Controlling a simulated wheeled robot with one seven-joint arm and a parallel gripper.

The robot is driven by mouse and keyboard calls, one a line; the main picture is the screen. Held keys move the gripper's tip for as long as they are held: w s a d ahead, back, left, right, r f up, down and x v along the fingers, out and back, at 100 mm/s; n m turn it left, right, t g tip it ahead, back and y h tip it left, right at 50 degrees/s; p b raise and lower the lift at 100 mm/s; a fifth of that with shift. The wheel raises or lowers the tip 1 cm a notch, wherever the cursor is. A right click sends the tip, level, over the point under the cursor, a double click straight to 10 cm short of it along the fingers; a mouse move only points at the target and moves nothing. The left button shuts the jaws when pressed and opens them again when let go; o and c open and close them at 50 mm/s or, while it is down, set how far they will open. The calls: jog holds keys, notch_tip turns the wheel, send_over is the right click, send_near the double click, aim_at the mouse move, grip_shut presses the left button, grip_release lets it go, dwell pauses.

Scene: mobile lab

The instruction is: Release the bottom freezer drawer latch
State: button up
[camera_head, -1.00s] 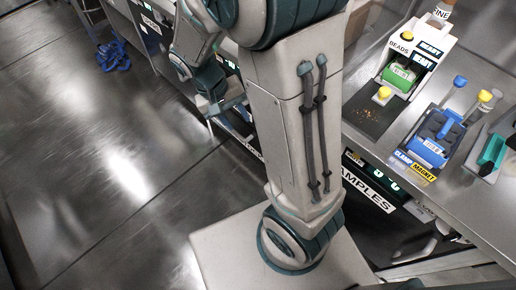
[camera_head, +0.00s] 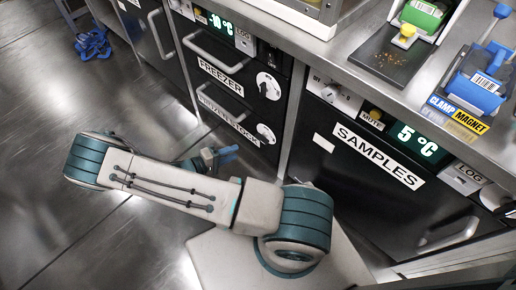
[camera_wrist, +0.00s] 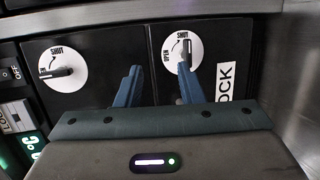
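The freezer's bottom drawer (camera_head: 228,122), labelled as stock, is at upper centre in the head view, below the drawer marked FREEZER. Its latch (camera_head: 266,133) is a white dial at the right end of the drawer. In the wrist view the latch (camera_wrist: 184,50) has a dark handle pointing up towards SHUT, with OPEN at its left. My gripper (camera_wrist: 159,68) is open and empty. Its right fingertip is in front of the latch handle's lower end; contact cannot be told. The left finger is left of the dial. In the head view my gripper (camera_head: 218,157) is low before the freezer.
The upper drawer's latch (camera_head: 269,86) also shows in the wrist view, left of my fingers. A SAMPLES unit (camera_head: 370,160) stands right of the freezer. A steel counter (camera_head: 350,45) runs above. Open floor lies left, with a blue object (camera_head: 92,44).

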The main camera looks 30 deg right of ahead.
aim_at(260, 140)
notch_tip(260, 140, down, 9)
jog(key=w+d+n+t+h+b, duration=0.1)
jog(key=n+t+b, duration=0.15)
jog(key=t, duration=0.25)
jog(key=shift+b+x, duration=2.15)
jog(key=shift+x, duration=4.8)
jog(key=shift+s, duration=0.15)
jog(key=shift+a, duration=0.1)
grip_shut()
